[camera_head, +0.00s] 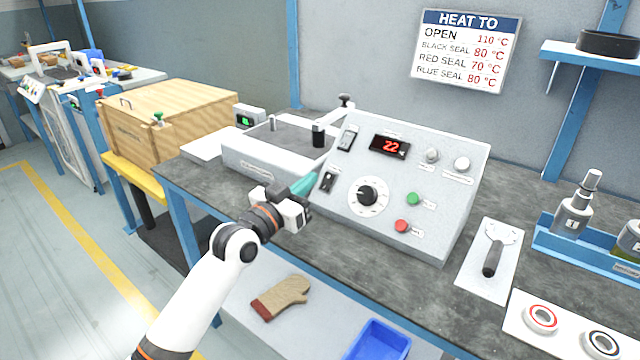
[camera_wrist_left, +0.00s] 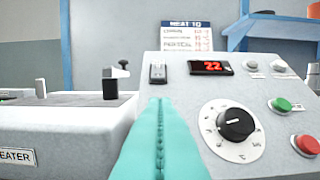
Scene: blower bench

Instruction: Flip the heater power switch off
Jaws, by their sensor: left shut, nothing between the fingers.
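The sloped grey control panel (camera_head: 425,170) stands on the bench and carries two dark rocker switches. The upper switch (camera_head: 347,138) is left of the red display, and it also shows in the left wrist view (camera_wrist_left: 158,73). The lower switch (camera_head: 328,181) is near the panel's left edge; in the left wrist view my fingers hide it. Their labels are too small to read, so I cannot tell which is the heater power switch. My left gripper (camera_head: 311,182) is shut and empty, its teal fingertips close beside the lower switch; contact is unclear. My right gripper is out of view.
The red display (camera_head: 390,146) reads 22. A black dial (camera_head: 368,195), a green button (camera_head: 413,199) and a red button (camera_head: 402,226) sit nearby on the panel. The heater box (camera_head: 262,165) stands directly left. A handled tool (camera_head: 493,255) lies to the right.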

